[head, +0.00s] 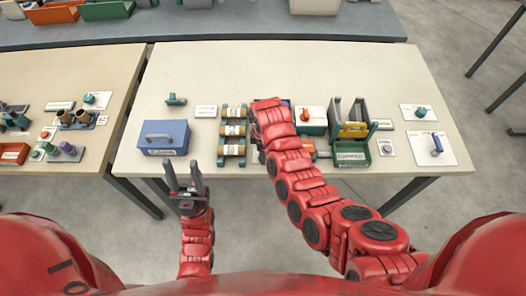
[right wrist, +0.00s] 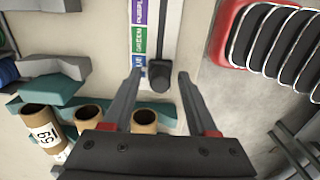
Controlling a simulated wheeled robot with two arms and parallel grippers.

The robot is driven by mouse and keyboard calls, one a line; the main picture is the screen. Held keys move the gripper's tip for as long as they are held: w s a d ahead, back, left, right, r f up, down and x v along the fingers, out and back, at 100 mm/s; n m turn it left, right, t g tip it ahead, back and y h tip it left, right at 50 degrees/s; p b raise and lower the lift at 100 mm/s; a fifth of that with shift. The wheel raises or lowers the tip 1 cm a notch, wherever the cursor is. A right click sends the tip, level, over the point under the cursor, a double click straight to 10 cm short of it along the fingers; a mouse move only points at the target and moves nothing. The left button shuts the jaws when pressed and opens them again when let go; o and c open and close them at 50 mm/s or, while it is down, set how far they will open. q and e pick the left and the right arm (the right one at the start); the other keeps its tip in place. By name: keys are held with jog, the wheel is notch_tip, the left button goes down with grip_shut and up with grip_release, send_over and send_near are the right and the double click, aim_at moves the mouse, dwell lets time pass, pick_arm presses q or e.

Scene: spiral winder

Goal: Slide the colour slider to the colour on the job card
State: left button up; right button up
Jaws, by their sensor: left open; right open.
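In the right wrist view, the colour slider has a pale track (right wrist: 168,18) with a strip of purple, green and blue labels (right wrist: 139,32). Its dark knob (right wrist: 159,72) stands beside the blue end of the strip. My right gripper (right wrist: 159,78) is open, with one finger on each side of the knob; I cannot tell whether they touch it. In the head view my right arm covers most of the slider and its gripper. My left gripper (head: 184,178) is open and empty, in front of the table's near edge. I cannot make out which card is the job card.
A rack of cardboard tubes (head: 233,130) stands left of my right arm, with a blue box (head: 163,139) farther left. A green bin (head: 352,153) and an open-topped holder (head: 349,112) stand to the right. The table front (head: 215,168) is mostly clear.

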grip_shut()
dwell(1.3)
